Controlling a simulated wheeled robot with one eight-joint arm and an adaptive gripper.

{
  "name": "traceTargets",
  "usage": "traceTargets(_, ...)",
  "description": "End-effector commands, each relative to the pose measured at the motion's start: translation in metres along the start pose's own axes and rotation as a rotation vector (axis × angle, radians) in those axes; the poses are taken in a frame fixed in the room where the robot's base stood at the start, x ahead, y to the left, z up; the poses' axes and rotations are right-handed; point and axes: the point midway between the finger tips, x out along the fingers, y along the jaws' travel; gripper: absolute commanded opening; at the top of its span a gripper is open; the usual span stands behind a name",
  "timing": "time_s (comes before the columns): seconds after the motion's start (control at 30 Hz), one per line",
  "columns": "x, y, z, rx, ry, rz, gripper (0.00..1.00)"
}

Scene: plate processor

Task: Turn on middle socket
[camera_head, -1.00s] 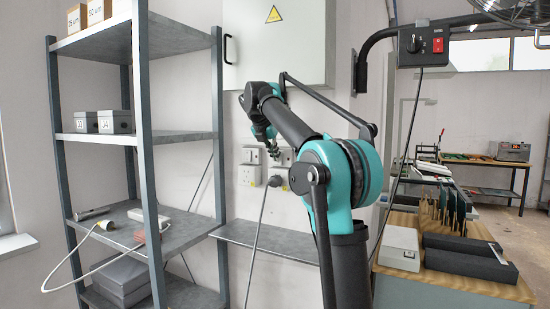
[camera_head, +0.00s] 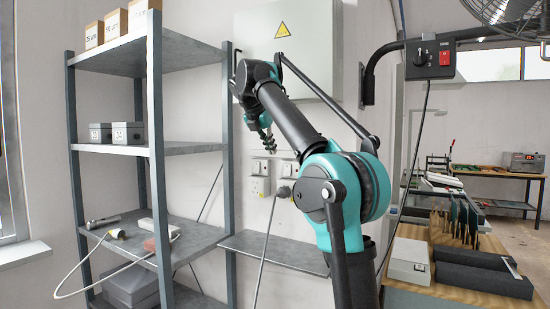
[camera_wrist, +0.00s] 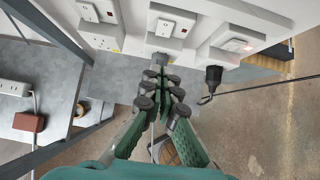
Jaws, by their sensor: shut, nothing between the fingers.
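The middle socket (camera_wrist: 172,22) is a white wall unit with a rocker switch, at top centre in the wrist view. In the head view my gripper (camera_head: 271,148) hangs just above the row of sockets (camera_head: 260,167). The switch's exact position is unclear.
A left socket (camera_wrist: 98,12) and a right socket (camera_wrist: 237,40) flank the middle one. The right one shows a small red light and holds a black plug (camera_wrist: 213,78) with a cable. A metal shelf (camera_head: 190,147) stands left; a wall cabinet (camera_head: 284,50) hangs above.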

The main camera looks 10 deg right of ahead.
Motion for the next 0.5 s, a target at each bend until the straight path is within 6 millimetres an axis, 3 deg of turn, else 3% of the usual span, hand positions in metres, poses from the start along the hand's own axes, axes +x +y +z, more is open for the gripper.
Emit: traceTargets(0.5, -0.0073, -0.0003, -0.0014, -0.001, 0.000, 0.000, 0.00)
